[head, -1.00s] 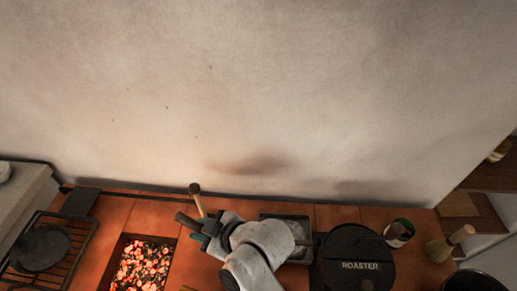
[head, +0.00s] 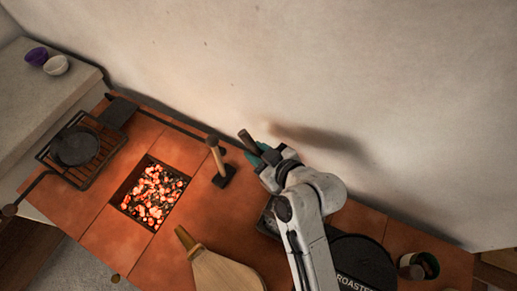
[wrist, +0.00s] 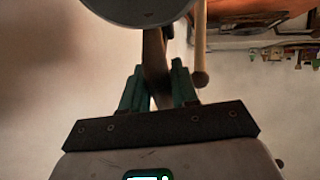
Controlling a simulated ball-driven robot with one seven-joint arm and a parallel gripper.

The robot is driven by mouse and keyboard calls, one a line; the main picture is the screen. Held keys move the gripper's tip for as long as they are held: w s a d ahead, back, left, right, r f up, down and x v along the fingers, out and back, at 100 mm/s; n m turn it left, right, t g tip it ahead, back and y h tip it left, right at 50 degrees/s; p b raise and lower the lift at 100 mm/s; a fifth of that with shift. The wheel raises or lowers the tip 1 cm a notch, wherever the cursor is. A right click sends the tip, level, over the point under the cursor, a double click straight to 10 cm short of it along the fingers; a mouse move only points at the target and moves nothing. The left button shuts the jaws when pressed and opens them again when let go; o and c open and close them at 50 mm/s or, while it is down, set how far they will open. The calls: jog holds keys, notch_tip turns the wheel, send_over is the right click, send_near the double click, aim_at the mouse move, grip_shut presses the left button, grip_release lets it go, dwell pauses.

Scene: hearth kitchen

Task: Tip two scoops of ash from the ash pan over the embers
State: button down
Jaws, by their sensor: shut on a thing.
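My gripper (head: 262,158) has teal fingers and is shut on a dark scoop handle (head: 246,138) near the back wall. In the wrist view the scoop's handle (wrist: 155,60) runs between the fingers (wrist: 158,88) to a round grey bowl (wrist: 138,10), cut off by the top edge; its contents are hidden. The embers (head: 152,192) glow in a square pit, left of and apart from my gripper. The ash pan (head: 266,219) is mostly hidden behind my arm, with only its dark left edge showing.
A wooden-handled tool (head: 216,157) stands upright on a dark block between pit and gripper. Bellows (head: 222,272) lie in front. A grill rack with a black pan (head: 75,147) is left of the pit. A black roaster (head: 362,265) and a tin (head: 418,266) are at right.

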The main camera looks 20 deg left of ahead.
jog(key=shift+s+d+f+b, duration=0.1)
jog(key=shift+f+b, duration=2.1)
jog(key=shift+f, duration=0.85)
jog(key=shift+s+d+f+b, duration=0.15)
jog(key=shift+d+f+b, duration=0.3)
jog(key=shift+f, duration=0.25)
jog(key=shift+s+d+f+b, duration=0.1)
jog(key=shift+d+f+b, duration=0.2)
jog(key=shift+f+b, duration=0.3)
jog(key=shift+s+d+r, duration=0.1)
jog(key=shift+d, duration=0.2)
jog(key=shift+s+d+f, duration=0.1)
jog(key=shift+s+d, duration=0.2)
jog(key=shift+d, duration=0.55)
jog(key=shift+s+d+f, duration=0.1)
jog(key=shift+s+d, duration=0.2)
jog(key=shift+d, duration=0.5)
jog(key=shift+s+d, duration=0.3)
jog(key=shift+d, duration=0.55)
notch_tip(320, 180, up, 5)
jog(key=g+h+p, duration=0.1)
jog(key=h+p, duration=0.1)
jog(key=p, duration=0.7)
jog(key=shift+r+g+h+p, duration=0.3)
jog(key=shift+r+h+p, duration=0.5)
jog(key=shift+r+p, duration=0.3)
jog(key=shift+r+n, duration=0.1)
jog(key=shift+n, duration=0.2)
